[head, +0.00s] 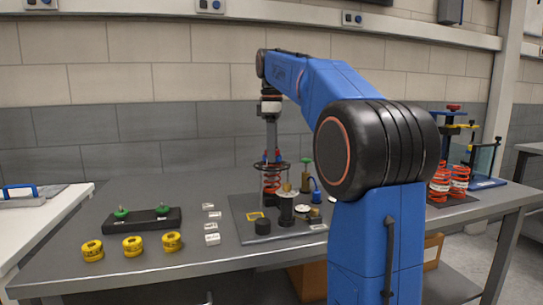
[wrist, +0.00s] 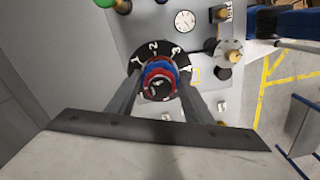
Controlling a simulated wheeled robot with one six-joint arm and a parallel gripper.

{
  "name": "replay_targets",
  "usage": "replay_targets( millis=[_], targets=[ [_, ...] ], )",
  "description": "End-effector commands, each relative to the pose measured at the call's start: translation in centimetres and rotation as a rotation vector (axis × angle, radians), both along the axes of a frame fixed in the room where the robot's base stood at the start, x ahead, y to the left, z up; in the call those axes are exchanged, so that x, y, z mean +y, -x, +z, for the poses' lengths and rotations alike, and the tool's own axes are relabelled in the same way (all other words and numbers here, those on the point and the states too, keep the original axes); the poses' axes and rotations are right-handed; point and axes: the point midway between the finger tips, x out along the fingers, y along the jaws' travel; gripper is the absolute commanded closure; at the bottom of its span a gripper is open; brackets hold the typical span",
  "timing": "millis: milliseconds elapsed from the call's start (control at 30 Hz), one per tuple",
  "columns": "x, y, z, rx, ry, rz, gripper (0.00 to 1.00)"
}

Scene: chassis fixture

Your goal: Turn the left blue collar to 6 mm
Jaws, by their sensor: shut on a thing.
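The blue collar (wrist: 158,66) shows in the wrist view as a ring together with red parts, over a black dial (wrist: 153,48) with white numbers. My gripper (wrist: 161,77) has one finger on each side of the collar and is shut on it. In the head view my gripper (head: 271,152) points down at the collar from above. The dial appears there as a dark disc (head: 283,166) above a red spring (head: 271,183) on the grey fixture plate (head: 244,208). The exact dial reading is too small to tell, and the fingers hide parts of the rim.
A green-topped post (head: 306,172), a small blue part (head: 316,190) and brass-topped pieces stand close to the right. Orange springs (head: 440,183) stand far right.

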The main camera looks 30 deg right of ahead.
Motion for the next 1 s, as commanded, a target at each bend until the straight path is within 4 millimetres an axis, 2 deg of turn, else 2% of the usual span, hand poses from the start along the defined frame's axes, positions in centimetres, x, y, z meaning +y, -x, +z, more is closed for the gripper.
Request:
replay_targets(
  millis=[600, 767, 967, 1000],
  targets=[
    [-0.01, -0.04, -0.07, -0.001, 0.0, -0.608, 0.79],
    [-0.01, -0.04, -0.08, -0.001, 0.0, -0.695, 0.79],
    [-0.01, -0.04, -0.08, -0.001, 0.0, -0.704, 0.79],
    [-0.01, -0.04, -0.08, -0.001, 0.0, -0.703, 0.51]
  ],
)
